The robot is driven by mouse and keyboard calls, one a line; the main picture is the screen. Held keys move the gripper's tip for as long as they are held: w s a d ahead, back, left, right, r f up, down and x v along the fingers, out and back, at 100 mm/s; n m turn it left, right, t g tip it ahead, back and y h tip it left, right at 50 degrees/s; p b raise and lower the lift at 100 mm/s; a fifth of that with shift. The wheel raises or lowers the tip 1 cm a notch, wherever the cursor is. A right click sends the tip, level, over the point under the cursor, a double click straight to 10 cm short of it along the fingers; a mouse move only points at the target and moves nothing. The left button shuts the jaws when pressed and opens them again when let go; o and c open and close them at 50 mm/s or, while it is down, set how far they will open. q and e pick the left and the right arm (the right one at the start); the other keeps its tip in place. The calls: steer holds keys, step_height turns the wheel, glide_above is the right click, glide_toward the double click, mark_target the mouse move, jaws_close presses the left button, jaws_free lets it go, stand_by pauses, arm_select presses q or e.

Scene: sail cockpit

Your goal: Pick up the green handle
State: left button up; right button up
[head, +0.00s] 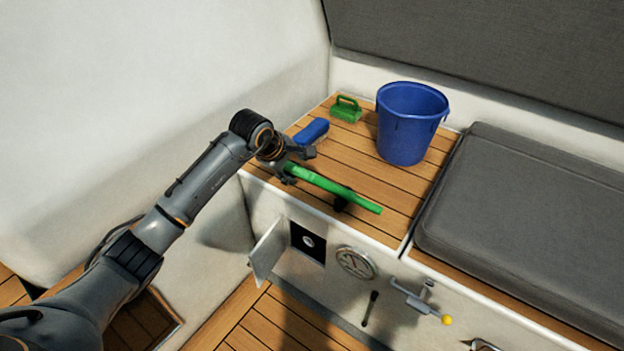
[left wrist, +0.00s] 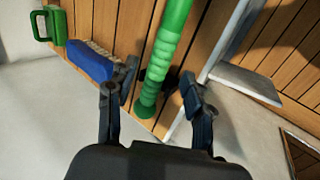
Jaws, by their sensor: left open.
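The green handle (head: 330,187) is a long bar on the slatted wooden bench, near its front edge. In the left wrist view the ribbed end of the green handle (left wrist: 160,65) shows between my fingers. My left gripper (head: 289,165) is at the left end of the handle. In the left wrist view my left gripper (left wrist: 158,92) is open, with a finger on either side of the handle's end. I cannot tell whether either finger touches it. My right gripper is not in view.
A blue brush (head: 311,131) lies close to my left gripper. A green scrubber (head: 346,108) and a blue bucket (head: 408,125) stand farther back. A grey cushion (head: 530,220) is to the right. A small open hatch door (head: 267,254) sticks out below the bench edge.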

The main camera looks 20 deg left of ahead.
mark_target(301, 171)
arm_select(q)
steer(key=x, duration=0.3)
steer(key=shift+w+d+f+b, duration=0.15)
steer(key=shift+f+b, duration=0.15)
steer(key=shift+f, duration=0.05)
steer(key=shift+r, duration=0.1)
jaws_close()
